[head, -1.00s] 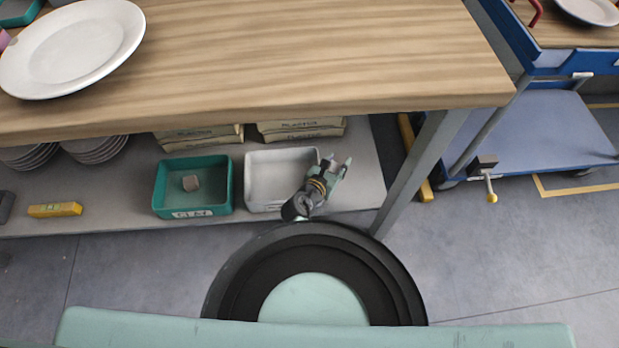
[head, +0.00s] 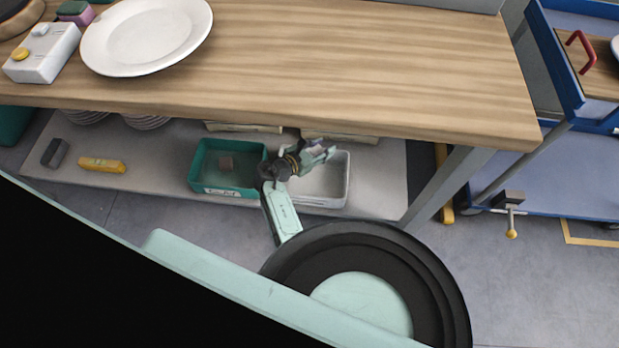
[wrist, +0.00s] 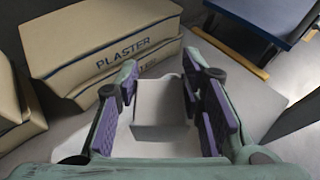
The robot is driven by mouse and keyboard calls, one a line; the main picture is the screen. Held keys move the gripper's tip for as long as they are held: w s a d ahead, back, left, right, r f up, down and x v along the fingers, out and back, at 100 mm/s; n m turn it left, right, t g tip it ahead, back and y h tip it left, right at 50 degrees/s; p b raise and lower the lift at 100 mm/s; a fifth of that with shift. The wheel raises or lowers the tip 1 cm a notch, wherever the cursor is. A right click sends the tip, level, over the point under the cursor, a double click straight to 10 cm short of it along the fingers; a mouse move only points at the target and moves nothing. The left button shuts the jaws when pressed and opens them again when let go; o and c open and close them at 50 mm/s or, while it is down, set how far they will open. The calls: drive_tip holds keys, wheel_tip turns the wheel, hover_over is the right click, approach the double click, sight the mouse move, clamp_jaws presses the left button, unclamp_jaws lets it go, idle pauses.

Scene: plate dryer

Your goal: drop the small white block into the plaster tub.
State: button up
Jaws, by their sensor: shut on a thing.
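The small white block (wrist: 160,108) is between the purple-padded fingers of my gripper (wrist: 160,88), which is shut on it. In the head view my gripper (head: 322,150) is over the back part of the white plaster tub (head: 333,184), under the wooden table. The tub's pale inside also shows below the fingers in the wrist view (wrist: 128,143). In the head view I cannot make out the block. My gripper and wrist hide the tub's back left part.
Plaster bags (wrist: 125,45) lie behind the white tub. The table top (head: 330,70) is above, a table leg (head: 445,185) to the right. A yellow bar (head: 102,165) lies far left.

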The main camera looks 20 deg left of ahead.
drive_tip(key=shift+f+b, duration=2.3)
drive_tip(key=shift+f, duration=0.1)
drive_tip(key=o, duration=1.3)
drive_tip(key=shift+s, duration=0.1)
drive_tip(key=v, duration=1.2)
drive_tip(key=shift+d+r, duration=0.1)
drive_tip(key=shift+r, duration=0.05)
